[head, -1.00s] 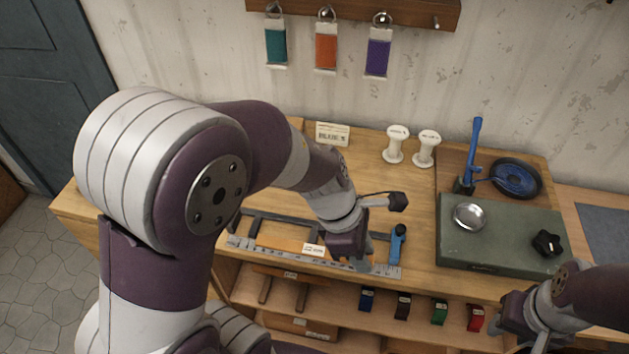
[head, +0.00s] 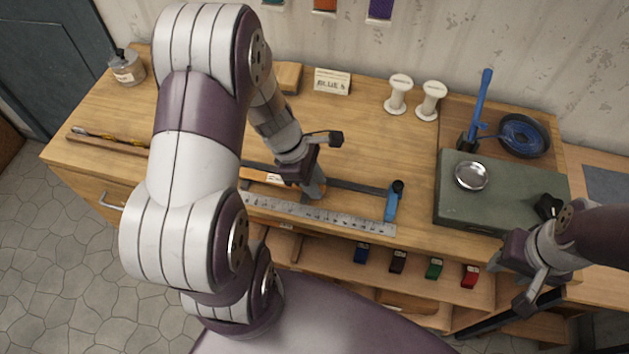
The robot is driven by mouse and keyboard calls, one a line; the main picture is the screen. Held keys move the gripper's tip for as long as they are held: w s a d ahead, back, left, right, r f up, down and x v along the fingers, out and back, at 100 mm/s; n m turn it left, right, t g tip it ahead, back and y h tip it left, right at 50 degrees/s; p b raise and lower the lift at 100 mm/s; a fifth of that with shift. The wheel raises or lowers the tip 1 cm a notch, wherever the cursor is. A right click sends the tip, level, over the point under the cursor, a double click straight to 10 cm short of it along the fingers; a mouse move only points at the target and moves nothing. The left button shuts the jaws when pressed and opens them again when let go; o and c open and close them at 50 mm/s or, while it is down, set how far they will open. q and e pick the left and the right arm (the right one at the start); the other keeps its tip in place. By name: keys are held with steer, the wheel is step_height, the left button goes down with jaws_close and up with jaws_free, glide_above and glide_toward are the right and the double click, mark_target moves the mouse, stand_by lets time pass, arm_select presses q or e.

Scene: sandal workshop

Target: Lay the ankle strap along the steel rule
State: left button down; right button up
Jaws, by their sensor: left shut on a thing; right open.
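The steel rule (head: 340,217) lies along the front of the wooden bench, with its left part hidden behind my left arm. A dark bar (head: 358,186) with a blue-handled end (head: 392,203) runs just behind it. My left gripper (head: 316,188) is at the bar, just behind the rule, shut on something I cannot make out. An orange-tan piece with a white label (head: 276,180) lies left of it, partly hidden; I cannot tell whether it is the ankle strap. My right gripper (head: 511,286) is open and empty at the right, in front of the bench.
Blue (head: 361,253), black (head: 398,262), green (head: 434,268) and red (head: 470,275) rolls sit on the shelf below. A green box (head: 500,205) with a metal dish (head: 472,176) stands right. White spools (head: 398,94) stand behind. The bench middle is clear.

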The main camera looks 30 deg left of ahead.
arm_select(q)
steer(key=shift+w+f, duration=0.2)
steer(key=shift+f, duration=0.1)
steer(key=shift+f, duration=0.15)
steer(key=shift+s+f+b, duration=0.1)
steer(key=shift+f+b, duration=0.1)
steer(key=shift+b, duration=0.15)
steer(key=shift+f, duration=0.25)
steer(key=c, duration=0.9)
jaws_free()
steer(key=shift+r, duration=0.15)
